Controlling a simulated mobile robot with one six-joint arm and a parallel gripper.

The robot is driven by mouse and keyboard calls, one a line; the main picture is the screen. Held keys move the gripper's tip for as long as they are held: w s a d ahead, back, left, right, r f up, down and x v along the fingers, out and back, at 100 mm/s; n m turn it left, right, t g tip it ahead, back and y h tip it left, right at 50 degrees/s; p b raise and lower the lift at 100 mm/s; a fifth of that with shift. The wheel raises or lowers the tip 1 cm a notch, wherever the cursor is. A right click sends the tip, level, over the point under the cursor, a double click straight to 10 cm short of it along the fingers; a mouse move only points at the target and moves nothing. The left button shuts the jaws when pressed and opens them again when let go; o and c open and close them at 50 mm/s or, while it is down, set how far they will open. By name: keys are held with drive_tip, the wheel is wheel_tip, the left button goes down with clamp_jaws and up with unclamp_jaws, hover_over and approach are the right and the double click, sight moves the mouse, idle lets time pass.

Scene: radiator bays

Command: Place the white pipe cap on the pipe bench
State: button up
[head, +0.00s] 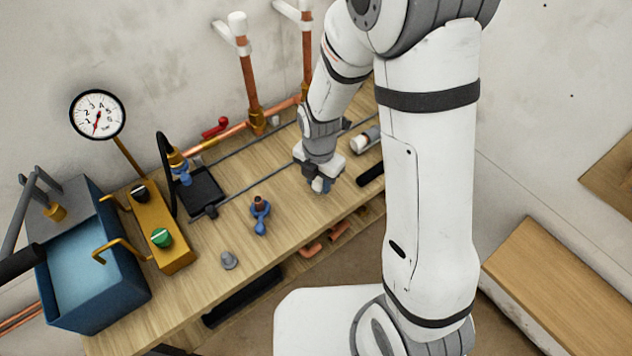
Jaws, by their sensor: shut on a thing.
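My gripper (320,184) is over the right part of the wooden pipe bench (180,305), pointing down, with its tips low near the bench top. It is shut on a small pale thing, mostly hidden by the fingers, which looks like the white pipe cap (318,185). I cannot tell whether the cap touches the bench. A small grey cap-like piece (229,260) stands on the bench near its front edge, left of my gripper.
Copper pipes (250,80) rise behind. A grey-white cylinder (364,140) lies right of my gripper. Bare bench lies between gripper and blue tool.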

drive_tip(key=shift+f, duration=0.75)
drive_tip(key=shift+f, duration=0.2)
drive_tip(key=o, duration=1)
drive_tip(key=shift+c, duration=0.2)
drive_tip(key=shift+r, duration=0.1)
